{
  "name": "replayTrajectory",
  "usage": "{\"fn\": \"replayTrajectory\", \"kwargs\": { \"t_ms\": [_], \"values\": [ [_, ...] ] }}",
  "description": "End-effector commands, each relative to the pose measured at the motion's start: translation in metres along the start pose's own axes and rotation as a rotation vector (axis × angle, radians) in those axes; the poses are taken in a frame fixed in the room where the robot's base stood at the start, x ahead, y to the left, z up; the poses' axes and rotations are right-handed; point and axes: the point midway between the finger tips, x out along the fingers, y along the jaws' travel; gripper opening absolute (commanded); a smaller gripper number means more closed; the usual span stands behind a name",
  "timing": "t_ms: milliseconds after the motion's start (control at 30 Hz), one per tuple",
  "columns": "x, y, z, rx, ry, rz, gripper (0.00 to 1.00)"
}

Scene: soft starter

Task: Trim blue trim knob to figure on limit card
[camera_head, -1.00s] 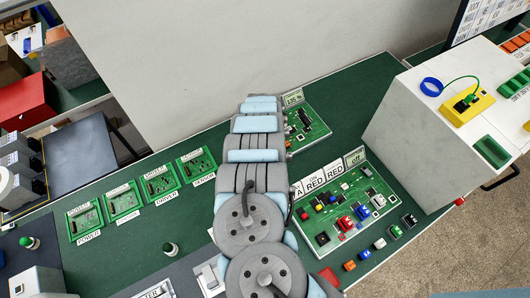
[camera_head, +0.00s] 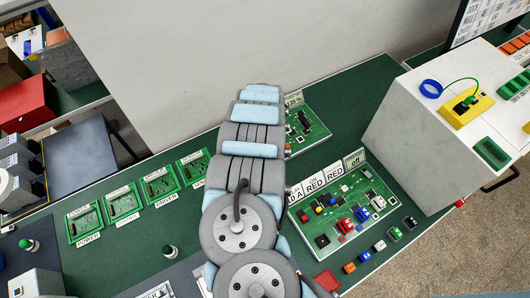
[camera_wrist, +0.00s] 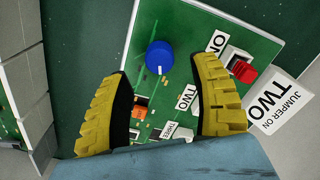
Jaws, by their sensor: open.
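In the wrist view, the blue trim knob (camera_wrist: 159,55) stands on a green circuit board (camera_wrist: 195,45). It is round, with a short white mark on the edge nearest me. My gripper (camera_wrist: 160,72) is open, with its yellow ribbed fingers wide apart. The knob shows between and just beyond the fingertips, and I see no contact. In the head view my arm hides the gripper and the knob. A board with a small display (camera_head: 293,99) stands at the back; its figure is too small to read surely. I cannot pick out the limit card.
A white card reading "JUMPER ON TWO" (camera_wrist: 276,103) and a red part (camera_wrist: 243,70) lie right of the fingers. In the head view, a populated board (camera_head: 345,212) lies right of my arm, near a large grey box (camera_head: 425,135). Small boards (camera_head: 123,203) line the left.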

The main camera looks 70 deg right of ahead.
Motion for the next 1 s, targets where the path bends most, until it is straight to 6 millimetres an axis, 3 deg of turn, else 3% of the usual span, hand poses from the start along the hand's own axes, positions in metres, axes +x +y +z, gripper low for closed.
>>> {"fn": "replayTrajectory", "kwargs": {
  "t_ms": [533, 1000],
  "values": [
    [-0.065, -0.002, 0.001, -0.001, -0.001, -0.003, 0.62],
    [-0.076, 0.000, 0.001, 0.000, -0.002, 0.000, 0.62]
  ]
}}
